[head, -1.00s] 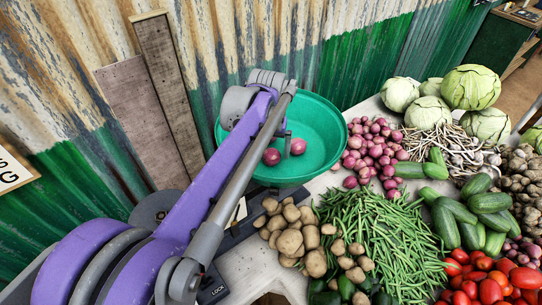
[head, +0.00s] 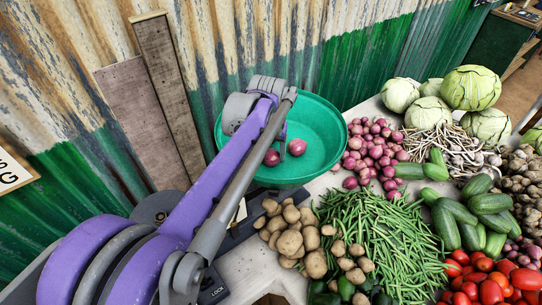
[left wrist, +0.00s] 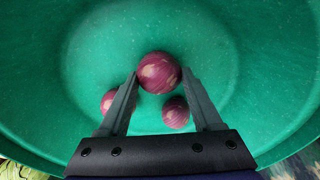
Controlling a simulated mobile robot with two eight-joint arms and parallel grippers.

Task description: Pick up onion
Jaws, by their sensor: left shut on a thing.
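A red-purple onion (left wrist: 159,72) is between the fingertips of my left gripper (left wrist: 160,76) in the left wrist view; the gripper is shut on it. Two more onions lie on the bowl floor, one at left (left wrist: 108,102) and one at right (left wrist: 175,112). In the head view two onions show in the green bowl (head: 325,125), one at the arm's edge (head: 272,157) and one to its right (head: 297,147). There my left gripper reaches into the bowl, mostly hidden behind my forearm, and the held onion is hidden. My right gripper is not in view.
A pile of small onions (head: 372,150) touches the bowl's right side. Potatoes (head: 290,235) and green beans (head: 365,235) lie in front. Cabbages (head: 470,87) stand at the back right. A corrugated wall (head: 330,45) rises behind the bowl.

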